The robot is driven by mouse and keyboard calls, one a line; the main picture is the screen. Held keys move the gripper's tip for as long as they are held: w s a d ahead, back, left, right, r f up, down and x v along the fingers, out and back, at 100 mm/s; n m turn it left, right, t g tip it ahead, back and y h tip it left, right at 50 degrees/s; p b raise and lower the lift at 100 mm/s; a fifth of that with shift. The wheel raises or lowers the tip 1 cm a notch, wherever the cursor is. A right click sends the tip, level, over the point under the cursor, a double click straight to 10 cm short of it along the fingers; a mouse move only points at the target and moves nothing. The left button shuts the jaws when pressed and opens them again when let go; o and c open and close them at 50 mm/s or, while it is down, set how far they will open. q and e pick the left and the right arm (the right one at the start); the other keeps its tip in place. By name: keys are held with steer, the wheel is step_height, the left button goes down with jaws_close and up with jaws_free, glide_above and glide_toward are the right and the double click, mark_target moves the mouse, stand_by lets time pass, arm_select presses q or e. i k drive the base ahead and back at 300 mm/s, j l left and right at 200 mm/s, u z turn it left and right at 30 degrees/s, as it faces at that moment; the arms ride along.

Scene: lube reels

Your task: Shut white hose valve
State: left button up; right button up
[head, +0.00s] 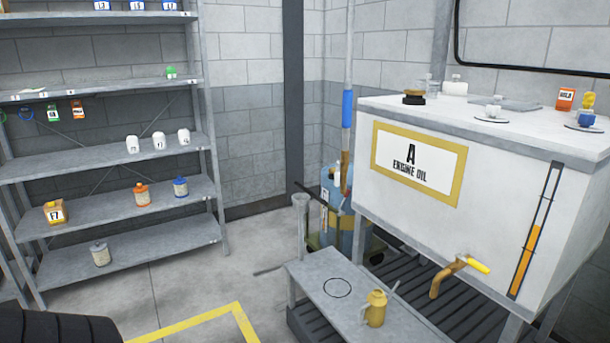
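I cannot make out a white hose or a white hose valve in the head view. The engine oil tank (400,215) stands at the right. A brass tap (446,276) with a yellow handle (478,266) sticks out low on its front. A small white fitting (493,108) sits on a dark ring on the tank top, and a blue and yellow one (587,112) sits to its right. Neither of my grippers shows.
A grey shelf rack (112,161) with bottles stands at the left. A low grey bench (318,268) with a yellow jug (375,309) stands before the tank. A blue drum (337,205) is behind it. A black tyre (55,328) fills the lower left corner. Floor between is clear.

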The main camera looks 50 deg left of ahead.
mark_target(337, 175)
steer(key=u, duration=1.35)
steer(key=i+j+z, duration=0.1)
steer(key=z, duration=0.35)
steer(key=i+j+z, duration=0.1)
steer(key=z, duration=0.3)
steer(key=i+j+z, duration=0.2)
steer(key=j, duration=0.2)
steer(key=j+z, duration=0.2)
steer(key=j, duration=0.2)
steer(key=j+z, duration=0.4)
steer(key=j, duration=1.1)
steer(key=j+z, duration=0.1)
steer(key=j, duration=1.45)
